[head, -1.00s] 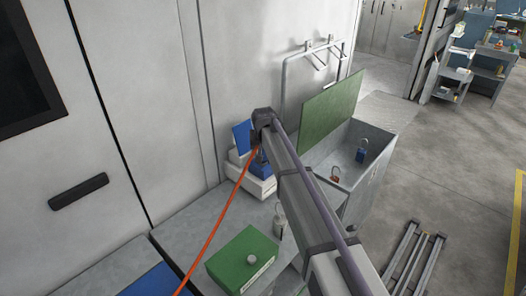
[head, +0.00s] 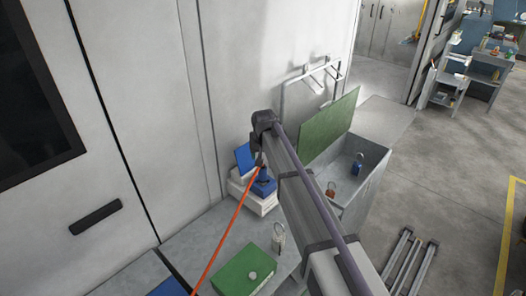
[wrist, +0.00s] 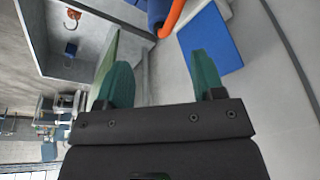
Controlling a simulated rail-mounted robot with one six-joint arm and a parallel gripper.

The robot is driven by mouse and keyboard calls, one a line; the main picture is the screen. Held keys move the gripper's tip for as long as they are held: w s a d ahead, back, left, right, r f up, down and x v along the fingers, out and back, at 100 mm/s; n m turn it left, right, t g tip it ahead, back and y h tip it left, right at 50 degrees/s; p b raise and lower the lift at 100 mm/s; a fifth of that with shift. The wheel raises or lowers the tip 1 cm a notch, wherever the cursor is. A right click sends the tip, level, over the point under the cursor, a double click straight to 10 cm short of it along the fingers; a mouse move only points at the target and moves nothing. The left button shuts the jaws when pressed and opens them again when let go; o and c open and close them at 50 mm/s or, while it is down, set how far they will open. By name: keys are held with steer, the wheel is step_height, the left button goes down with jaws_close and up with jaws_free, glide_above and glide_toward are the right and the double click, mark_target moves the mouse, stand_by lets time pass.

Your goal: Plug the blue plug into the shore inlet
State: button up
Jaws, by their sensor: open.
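My gripper (wrist: 162,66) is open and empty, its two green fingers spread in the wrist view. The blue plug (wrist: 157,10) with its orange cable shows beyond the fingertips at the top edge, partly cut off and apart from them. In the head view the blue plug (head: 265,186) stands at a white-and-blue box with a raised blue flap (head: 245,157), which looks like the shore inlet. The flap also shows in the wrist view (wrist: 212,40). How deeply the plug sits cannot be told. My arm hides part of the box and the gripper in the head view.
The orange cable (head: 228,225) runs down to the lower left. A green box (head: 243,272) and a padlock (head: 278,238) are on the grey bench. An open grey bin (head: 372,146) with a green lid (head: 330,128) holds red and blue padlocks. A grey cabinet wall stands behind.

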steer(key=s+d+g, duration=0.1)
steer(key=s+d, duration=0.7)
steer(key=s, duration=0.3)
steer(key=s+d+m+g, duration=0.1)
steer(key=s+d, duration=0.6)
steer(key=s, duration=0.4)
steer(key=s+d+g, duration=0.1)
steer(key=s+d, duration=0.7)
steer(key=s, duration=0.4)
step_height(320, 180, down, 7)
steer(key=b, duration=0.7)
steer(key=shift+w, duration=0.35)
steer(key=shift+d, duration=0.1)
